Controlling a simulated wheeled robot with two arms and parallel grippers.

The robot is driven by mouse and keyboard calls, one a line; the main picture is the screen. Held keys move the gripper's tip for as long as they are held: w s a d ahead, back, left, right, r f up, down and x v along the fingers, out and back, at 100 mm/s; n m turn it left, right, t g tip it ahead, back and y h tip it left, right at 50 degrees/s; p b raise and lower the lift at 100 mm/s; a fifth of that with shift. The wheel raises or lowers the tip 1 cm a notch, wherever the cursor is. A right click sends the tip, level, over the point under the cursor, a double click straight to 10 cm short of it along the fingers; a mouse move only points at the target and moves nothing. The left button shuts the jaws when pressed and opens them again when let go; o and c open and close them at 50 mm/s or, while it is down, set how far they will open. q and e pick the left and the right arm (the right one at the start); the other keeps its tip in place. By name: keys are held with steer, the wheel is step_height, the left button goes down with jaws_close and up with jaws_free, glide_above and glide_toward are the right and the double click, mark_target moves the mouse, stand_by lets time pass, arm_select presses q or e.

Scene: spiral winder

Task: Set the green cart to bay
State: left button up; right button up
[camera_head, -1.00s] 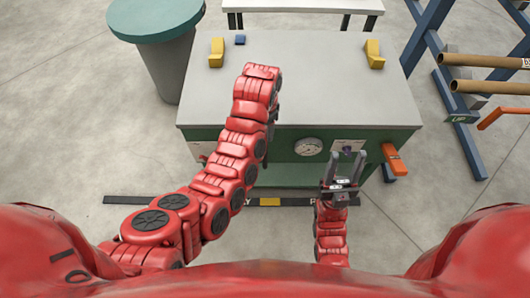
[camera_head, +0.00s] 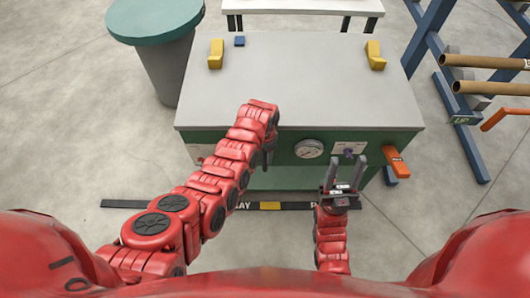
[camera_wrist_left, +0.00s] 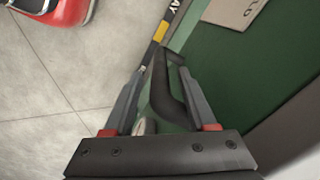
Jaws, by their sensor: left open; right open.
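The green cart (camera_head: 300,90), a box with a grey top and green sides, stands in front of me. A black handle (camera_wrist_left: 165,90) on its green side shows in the left wrist view. My left gripper (camera_wrist_left: 162,72) is open, with a finger on either side of the handle; I cannot tell whether they touch it. In the head view my left gripper (camera_head: 270,152) is partly hidden by its arm at the cart's front. My right gripper (camera_head: 345,170) is open and empty before the cart's front panel. A dark floor strip with partly hidden lettering (camera_head: 135,203) has a yellow mark (camera_head: 270,206).
The cart's front carries a gauge (camera_head: 309,148), a purple knob (camera_head: 349,153) and an orange lever (camera_head: 396,161). Yellow blocks (camera_head: 216,54) sit on its top. A blue rack with pipes (camera_head: 490,88) stands right, a round green-topped bin (camera_head: 155,18) left.

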arm_select(q)
steer(key=shift+c, duration=0.2)
jaws_close()
stand_by(1.3)
